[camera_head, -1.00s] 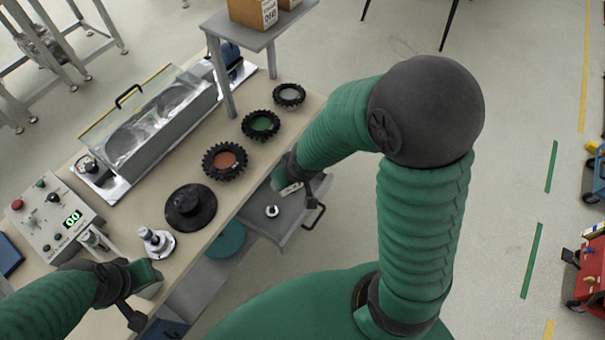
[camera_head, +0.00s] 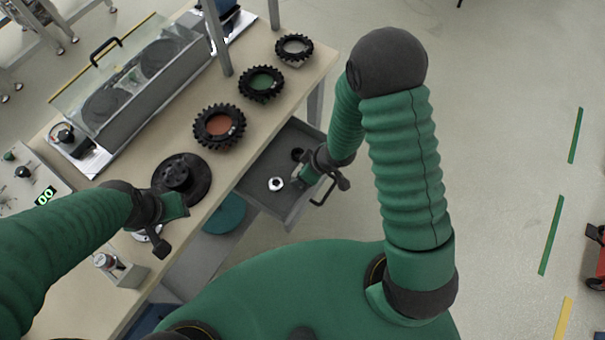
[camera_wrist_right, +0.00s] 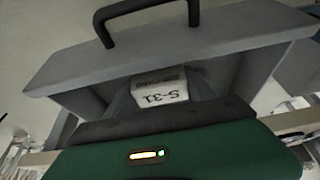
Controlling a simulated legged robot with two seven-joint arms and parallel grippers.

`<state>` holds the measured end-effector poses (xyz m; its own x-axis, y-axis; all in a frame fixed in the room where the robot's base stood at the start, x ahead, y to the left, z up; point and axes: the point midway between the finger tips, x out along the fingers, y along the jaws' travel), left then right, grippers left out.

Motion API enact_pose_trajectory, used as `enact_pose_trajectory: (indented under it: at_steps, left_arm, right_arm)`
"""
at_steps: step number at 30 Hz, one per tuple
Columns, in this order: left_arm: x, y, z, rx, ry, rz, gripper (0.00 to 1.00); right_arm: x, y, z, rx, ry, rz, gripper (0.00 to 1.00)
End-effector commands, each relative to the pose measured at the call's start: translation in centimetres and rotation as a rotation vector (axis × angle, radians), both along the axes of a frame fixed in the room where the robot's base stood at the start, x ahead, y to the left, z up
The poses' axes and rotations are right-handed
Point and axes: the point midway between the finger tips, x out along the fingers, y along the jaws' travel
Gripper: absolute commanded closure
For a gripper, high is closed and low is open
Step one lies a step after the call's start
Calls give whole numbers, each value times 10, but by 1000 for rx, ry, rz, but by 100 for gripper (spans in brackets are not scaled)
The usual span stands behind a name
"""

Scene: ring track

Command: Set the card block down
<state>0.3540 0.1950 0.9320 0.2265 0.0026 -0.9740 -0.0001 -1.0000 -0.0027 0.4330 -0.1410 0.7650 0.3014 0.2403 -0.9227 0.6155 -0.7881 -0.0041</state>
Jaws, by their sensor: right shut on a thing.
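The card block (camera_wrist_right: 160,88) is white with the print "S-31" and shows in the right wrist view, just beyond the dark edge of my gripper. My right gripper (camera_head: 308,177) is shut on it over the open grey drawer (camera_head: 258,165). In the head view the block is hidden by the gripper, and I cannot tell whether it touches the drawer floor. My left gripper (camera_head: 176,207) hangs over the bench beside the black round hub (camera_head: 181,178); its jaws are not clear.
A pale nut-like part (camera_head: 276,184) lies in the drawer left of my right gripper, and a dark ring (camera_head: 297,154) lies behind it. The drawer handle (camera_head: 325,190) sticks out to the right. Toothed rings (camera_head: 219,126) stand along the bench (camera_head: 285,85).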

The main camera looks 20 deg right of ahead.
Motion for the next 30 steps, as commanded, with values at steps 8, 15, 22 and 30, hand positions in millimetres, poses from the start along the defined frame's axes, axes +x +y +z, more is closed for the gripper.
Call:
enact_pose_trajectory:
  at_steps: [8,15,22,30]
  left_arm:
    - [0,0,-4,0,0,0,64]
    - [0,0,-5,0,0,0,64]
    - [0,0,-5,0,0,0,64]
    - [0,0,4,0,0,0,64]
  right_arm:
    - [1,0,-13,-1,-1,0,81]
    - [0,0,-15,-1,-1,0,21]
    - [0,0,-15,0,0,-1,15]
    - [-4,-4,7,1,-3,-4,15]
